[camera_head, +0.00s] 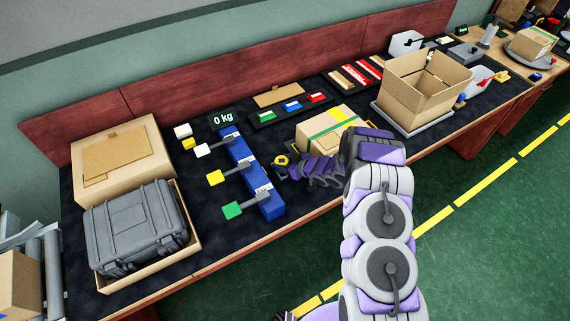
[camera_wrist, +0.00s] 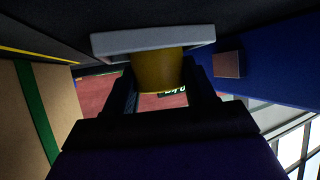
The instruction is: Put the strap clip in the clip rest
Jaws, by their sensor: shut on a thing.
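My gripper (camera_head: 279,170) is shut on a small yellow piece (camera_head: 281,160), which I take to be the strap clip. In the wrist view the yellow piece (camera_wrist: 158,72) sits between my two dark fingers (camera_wrist: 162,92), with a wide pale grey plate (camera_wrist: 150,40) across its far end. My gripper is just right of the long blue block (camera_head: 240,150) and left of the taped carton (camera_head: 331,135). The blue block carries grey arms with white, yellow and green ends. I cannot tell which thing is the clip rest.
A grey hard case (camera_head: 135,228) in a shallow box and a closed carton (camera_head: 118,160) stand at the left. An open carton (camera_head: 425,95) stands at the right. A dark tray (camera_head: 292,108) with coloured pieces lies behind. The bench's front edge runs below my arm.

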